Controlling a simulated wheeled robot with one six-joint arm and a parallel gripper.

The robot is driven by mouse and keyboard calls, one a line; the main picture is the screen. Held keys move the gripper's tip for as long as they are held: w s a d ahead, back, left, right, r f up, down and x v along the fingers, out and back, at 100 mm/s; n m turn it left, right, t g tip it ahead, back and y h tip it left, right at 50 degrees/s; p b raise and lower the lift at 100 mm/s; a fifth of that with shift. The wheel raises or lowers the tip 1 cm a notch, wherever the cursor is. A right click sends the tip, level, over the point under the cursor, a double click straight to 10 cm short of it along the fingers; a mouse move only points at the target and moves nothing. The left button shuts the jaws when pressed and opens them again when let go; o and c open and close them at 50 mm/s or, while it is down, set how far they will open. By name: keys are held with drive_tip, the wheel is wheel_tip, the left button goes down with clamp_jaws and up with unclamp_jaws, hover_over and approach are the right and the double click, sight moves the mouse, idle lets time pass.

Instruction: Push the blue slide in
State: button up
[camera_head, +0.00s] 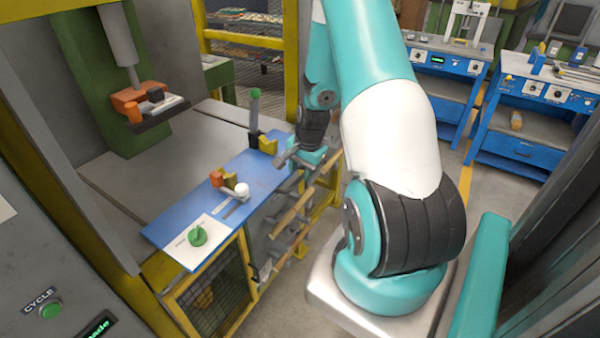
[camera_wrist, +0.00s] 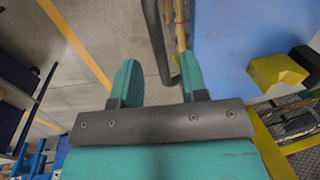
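The blue slide (camera_head: 195,212) is a flat blue plate at the front of the press bed, with its outer end sticking out over a mesh-fronted yellow frame. It also shows at the right in the wrist view (camera_wrist: 225,40). A dark bent bar (camera_wrist: 157,40), which looks like a handle beside the slide, runs between my fingers and bends toward the right one. My gripper (camera_wrist: 158,62) is open around this bar, with a gap to the left finger. I cannot tell whether the right finger touches it. In the head view my gripper (camera_head: 308,160) is beside the slide's right edge, partly hidden.
A green-handled lever (camera_head: 254,105) stands behind. The press head (camera_head: 150,105) hangs above the grey bed. Wooden pieces (camera_head: 290,215) lie on a rack below my gripper.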

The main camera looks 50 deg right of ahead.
drive_tip(key=shift+w+f, duration=0.25)
drive_tip(key=shift+f, duration=0.85)
